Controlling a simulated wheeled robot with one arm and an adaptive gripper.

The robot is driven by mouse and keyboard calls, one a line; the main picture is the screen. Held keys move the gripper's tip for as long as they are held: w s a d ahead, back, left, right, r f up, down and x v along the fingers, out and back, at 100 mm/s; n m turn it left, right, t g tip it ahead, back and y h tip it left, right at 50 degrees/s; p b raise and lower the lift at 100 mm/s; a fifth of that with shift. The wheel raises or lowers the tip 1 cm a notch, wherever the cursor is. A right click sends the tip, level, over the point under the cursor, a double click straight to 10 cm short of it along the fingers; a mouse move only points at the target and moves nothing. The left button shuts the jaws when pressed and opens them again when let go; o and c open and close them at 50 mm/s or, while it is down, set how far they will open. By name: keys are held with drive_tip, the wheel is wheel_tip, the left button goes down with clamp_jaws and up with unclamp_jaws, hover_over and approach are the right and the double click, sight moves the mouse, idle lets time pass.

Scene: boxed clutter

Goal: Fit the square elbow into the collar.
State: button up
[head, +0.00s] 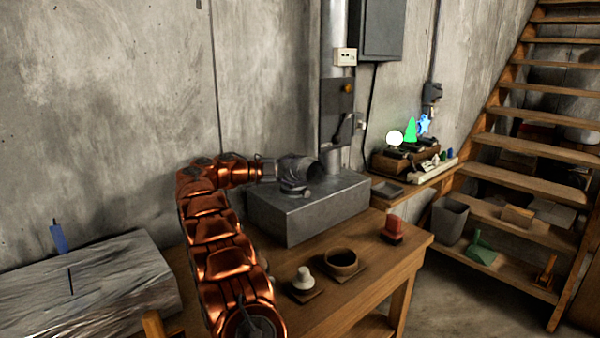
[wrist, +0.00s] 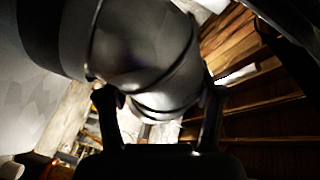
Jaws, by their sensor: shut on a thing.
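My gripper (wrist: 160,115) is shut on the elbow (wrist: 140,45), a dark grey metallic pipe piece that fills the upper middle of the wrist view. One finger is on each side of it. In the head view the elbow (head: 298,167) is above the grey block (head: 315,212), with a dark round open end facing right. My gripper (head: 268,171) reaches it from the left. The collar (head: 294,190) seems to be the low grey ring under the elbow on the block's top. I cannot tell whether the elbow is inside it or just above it.
The wooden table (head: 415,245) holds a brown bowl (head: 341,262), a white knobbed piece (head: 303,280) and a red piece (head: 392,229) in front of the block. Wooden stairs (head: 530,145) rise beyond.

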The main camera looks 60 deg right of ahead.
sight(290, 171)
drive_tip(key=o, duration=1.6)
drive_tip(key=v, duration=0.5)
drive_tip(key=shift+w+a, duration=0.1)
drive_tip(key=shift+v, duration=1.15)
drive_tip(key=shift+r, duration=0.1)
